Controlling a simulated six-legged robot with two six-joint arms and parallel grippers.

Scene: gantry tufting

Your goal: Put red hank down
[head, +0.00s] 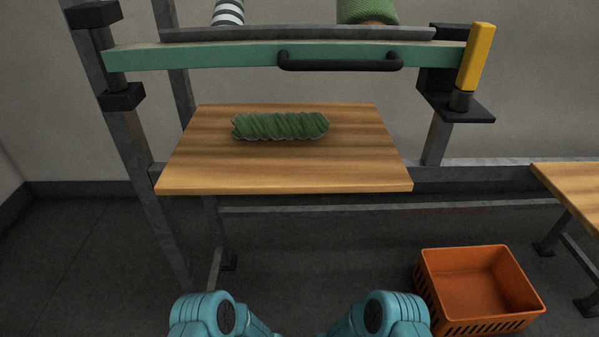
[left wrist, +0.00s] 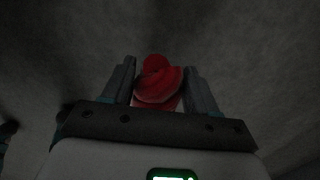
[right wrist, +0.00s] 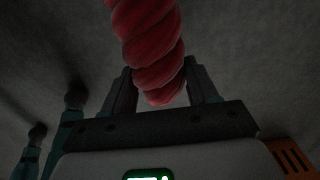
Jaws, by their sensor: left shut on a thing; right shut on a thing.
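The red hank (right wrist: 148,42) is a twisted bundle of red yarn. In the right wrist view it stretches up and away from between the fingers of my right gripper (right wrist: 163,92), which is shut on it. In the left wrist view the red hank (left wrist: 157,84) lies between the fingers of my left gripper (left wrist: 158,84), which is shut on it too. Neither gripper nor the red hank shows in the head view. A twisted green hank (head: 280,126) lies on the wooden board (head: 285,178) in the head view.
A green beam with a black handle (head: 340,61) crosses above the board. A yellow grip (head: 480,56) stands at its right end. An orange crate (head: 478,286) sits on the floor at lower right, empty as far as I see. Another wooden top (head: 575,190) is at the right edge. The board's front is clear.

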